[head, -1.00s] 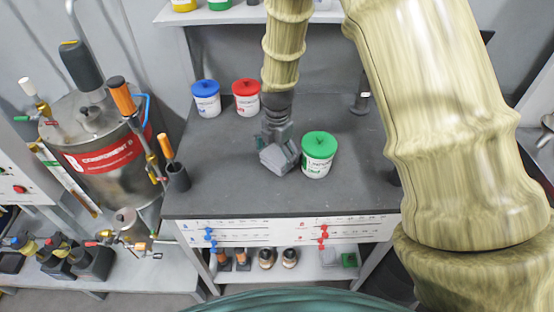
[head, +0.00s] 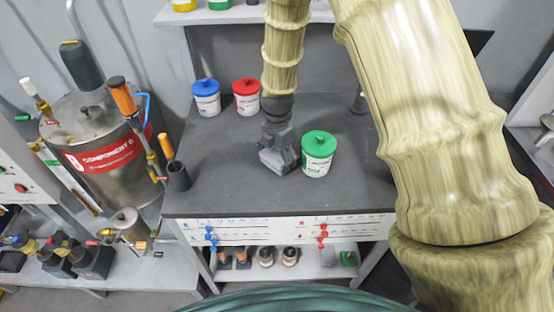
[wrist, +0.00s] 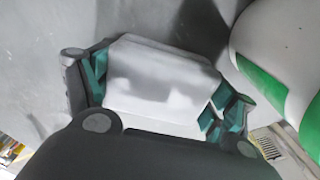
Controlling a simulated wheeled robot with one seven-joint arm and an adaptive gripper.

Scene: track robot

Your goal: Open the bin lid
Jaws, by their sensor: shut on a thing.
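My gripper (head: 279,153) is low over the dark worktop, just left of a white tub with a green lid (head: 319,138). In the wrist view, my gripper (wrist: 160,90) has its teal-padded fingers on both sides of a light grey block (wrist: 155,80) and is shut on it. The tub (wrist: 285,40) shows at the right of the wrist view, beside the fingers, its lid shut. In the head view the block is hard to tell from the grey fingers. I cannot tell which thing is the bin; no lid is in the gripper.
White tubs with blue (head: 206,98) and red (head: 246,97) lids stand at the back of the worktop (head: 225,165). A steel tank (head: 105,150) is at left, with an orange-handled tool in a dark holder (head: 178,177) near the worktop's left edge. The front left of the worktop is clear.

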